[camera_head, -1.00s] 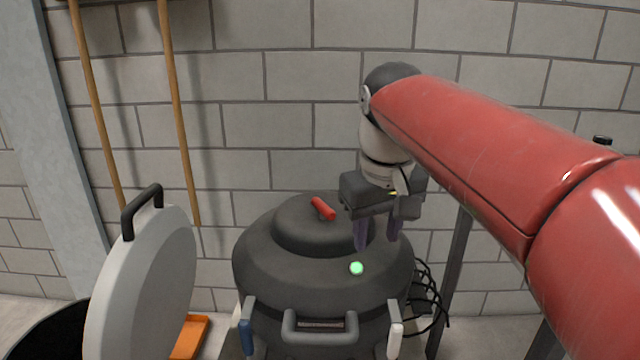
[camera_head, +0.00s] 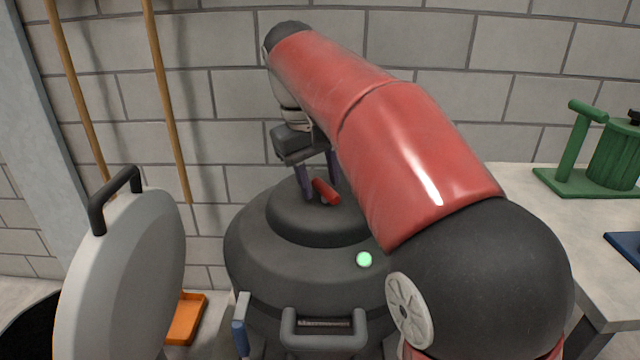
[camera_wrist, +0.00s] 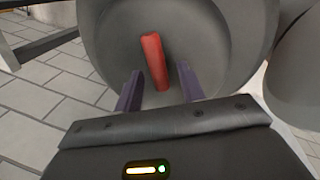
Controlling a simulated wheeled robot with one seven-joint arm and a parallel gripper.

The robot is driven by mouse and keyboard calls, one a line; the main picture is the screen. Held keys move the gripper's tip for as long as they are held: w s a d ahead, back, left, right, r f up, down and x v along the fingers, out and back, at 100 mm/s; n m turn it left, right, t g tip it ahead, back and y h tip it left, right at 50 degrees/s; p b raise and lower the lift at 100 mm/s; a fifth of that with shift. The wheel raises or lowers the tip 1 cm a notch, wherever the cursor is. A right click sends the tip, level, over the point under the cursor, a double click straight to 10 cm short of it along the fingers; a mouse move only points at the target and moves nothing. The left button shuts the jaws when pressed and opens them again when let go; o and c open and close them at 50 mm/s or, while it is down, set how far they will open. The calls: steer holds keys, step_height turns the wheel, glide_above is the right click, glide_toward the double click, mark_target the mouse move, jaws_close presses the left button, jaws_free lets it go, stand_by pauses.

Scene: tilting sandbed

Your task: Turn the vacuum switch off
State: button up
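The vacuum (camera_head: 265,258) is a dark grey canister with a domed lid. Its red switch lever (camera_head: 326,191) sits on top of the dome and lies at a slant. A small green light (camera_head: 364,260) glows on the front of the lid. My gripper (camera_head: 320,185) is over the dome at the lever. In the wrist view my gripper (camera_wrist: 160,88) is open, with one purple finger on each side of the red lever (camera_wrist: 154,62) and visible gaps between. My arm hides the right side of the vacuum.
A grey round lid (camera_head: 130,270) with a black handle stands at the left. An orange tray (camera_head: 186,318) lies on the floor behind it. A table (camera_head: 510,185) at the right holds a green device (camera_head: 612,150). Two wooden poles (camera_head: 165,100) lean on the wall.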

steer(key=shift+f, duration=0.3)
jaws_close()
